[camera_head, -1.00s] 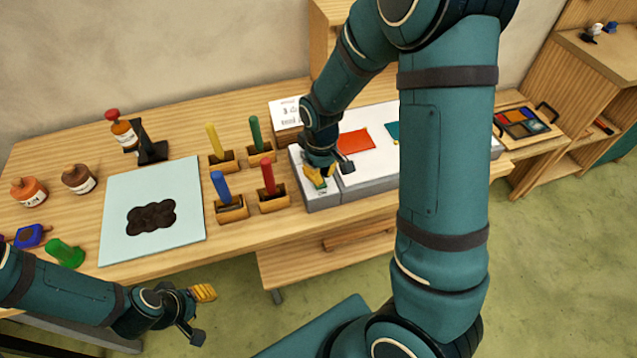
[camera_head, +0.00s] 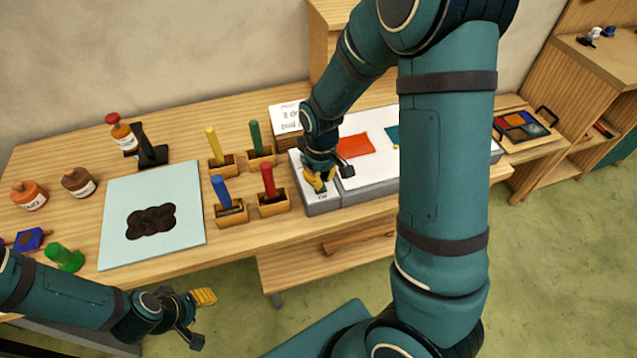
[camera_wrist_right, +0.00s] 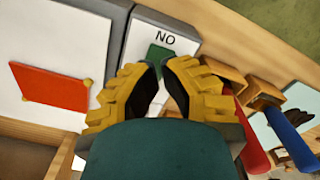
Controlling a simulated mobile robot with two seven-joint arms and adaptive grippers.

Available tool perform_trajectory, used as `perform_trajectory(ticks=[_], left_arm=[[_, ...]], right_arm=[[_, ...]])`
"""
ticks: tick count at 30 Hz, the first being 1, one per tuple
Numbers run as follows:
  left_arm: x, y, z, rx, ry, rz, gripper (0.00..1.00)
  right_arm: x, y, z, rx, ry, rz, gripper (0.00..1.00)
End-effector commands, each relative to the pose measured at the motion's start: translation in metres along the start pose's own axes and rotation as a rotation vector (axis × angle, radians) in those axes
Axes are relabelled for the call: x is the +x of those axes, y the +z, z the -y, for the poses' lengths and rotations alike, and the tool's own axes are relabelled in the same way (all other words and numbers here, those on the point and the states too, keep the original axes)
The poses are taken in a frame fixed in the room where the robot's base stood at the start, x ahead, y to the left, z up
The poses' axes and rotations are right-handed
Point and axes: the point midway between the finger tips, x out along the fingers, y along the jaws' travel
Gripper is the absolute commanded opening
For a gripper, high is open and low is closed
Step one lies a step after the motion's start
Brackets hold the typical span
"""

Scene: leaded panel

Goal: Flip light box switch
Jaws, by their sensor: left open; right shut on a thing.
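The light box (camera_head: 375,184) is a grey box with a white top on the right half of the bench. Its green switch (camera_wrist_right: 158,53) sits on a light plate at the box's left end, with letters that read "NO" in the right wrist view. My right gripper (camera_head: 318,178) is down over this plate, its yellow fingers shut on the green switch; in the right wrist view the fingertips (camera_wrist_right: 160,72) meet around it and hide part of it. My left gripper (camera_head: 200,318) is open and empty, in front of the bench edge at the lower left.
A red glass piece (camera_head: 354,145) lies on the light box. Wooden blocks with coloured handles, including a red one (camera_head: 268,180), stand just left of the box. A pale mat (camera_head: 125,190) with a dark patch and several bottles lie further left. My right arm hides much of the box.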

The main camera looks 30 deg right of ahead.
Motion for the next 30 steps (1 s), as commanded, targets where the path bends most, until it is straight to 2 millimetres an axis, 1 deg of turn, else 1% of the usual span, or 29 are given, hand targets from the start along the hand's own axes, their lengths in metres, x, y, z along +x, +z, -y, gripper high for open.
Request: perform_trajectory(ticks=[12, 30], left_arm=[[0.0004, 0.0001, 0.0002, 0.0, 0.0, 0.0, 0.47], [0.0063, 0.0009, 0.0023, 0.0, 0.0, 0.0, 0.47]], right_arm=[[0.0005, 0.0, 0.0, 0.0, 0.0, 0.0, 0.0], [0.0086, 0.0001, 0.0, 0.0, 0.0, 0.0, 0.0]])
